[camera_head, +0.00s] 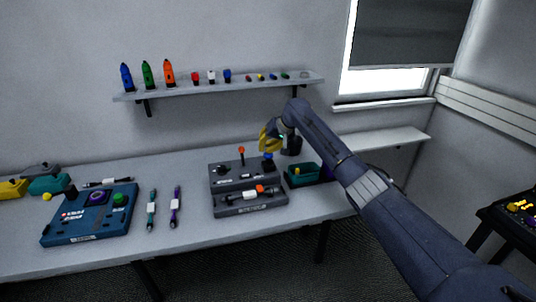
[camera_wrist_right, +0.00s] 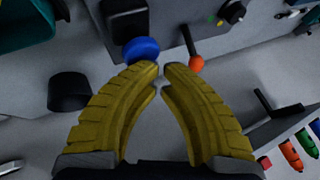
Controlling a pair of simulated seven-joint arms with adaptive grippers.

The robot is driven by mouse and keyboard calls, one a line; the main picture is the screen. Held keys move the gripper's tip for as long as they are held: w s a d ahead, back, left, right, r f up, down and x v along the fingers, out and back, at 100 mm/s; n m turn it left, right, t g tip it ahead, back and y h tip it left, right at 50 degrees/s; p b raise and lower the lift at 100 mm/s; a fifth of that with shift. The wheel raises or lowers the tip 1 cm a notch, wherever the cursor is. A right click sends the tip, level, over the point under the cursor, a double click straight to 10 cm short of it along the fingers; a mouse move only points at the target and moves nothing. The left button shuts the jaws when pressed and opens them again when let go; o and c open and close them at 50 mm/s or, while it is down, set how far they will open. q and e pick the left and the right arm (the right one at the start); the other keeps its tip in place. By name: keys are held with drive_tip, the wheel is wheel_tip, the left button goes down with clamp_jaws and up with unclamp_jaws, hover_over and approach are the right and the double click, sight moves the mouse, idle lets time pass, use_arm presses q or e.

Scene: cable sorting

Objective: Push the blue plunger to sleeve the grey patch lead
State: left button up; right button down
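The blue plunger (camera_head: 268,158) has a round blue head and stands at the back right of a grey sleeving station (camera_head: 222,182). My right gripper (camera_head: 268,138), with yellow fingers, is just above it. In the right wrist view the plunger's blue head (camera_wrist_right: 141,50) lies just beyond the left fingertip; I cannot tell whether they touch. The gripper (camera_wrist_right: 161,68) has its fingertips drawn almost together with nothing between them. A dark lead with a white band (camera_head: 249,195), perhaps the grey patch lead, lies across the station's front part. My left gripper is out of view.
An orange-tipped lever (camera_head: 241,151) stands left of the plunger; its orange knob (camera_wrist_right: 196,63) is near the right fingertip. A teal bin (camera_head: 302,176) is to the right. Two leads (camera_head: 175,207) and a blue device (camera_head: 92,222) lie left. A shelf (camera_head: 220,88) is above.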

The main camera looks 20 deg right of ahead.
drive_tip(key=shift+f, duration=0.9)
idle(0.8)
drive_tip(key=shift+r, duration=1.8)
drive_tip(key=shift+r, duration=0.1)
drive_tip(key=shift+r, duration=2.95)
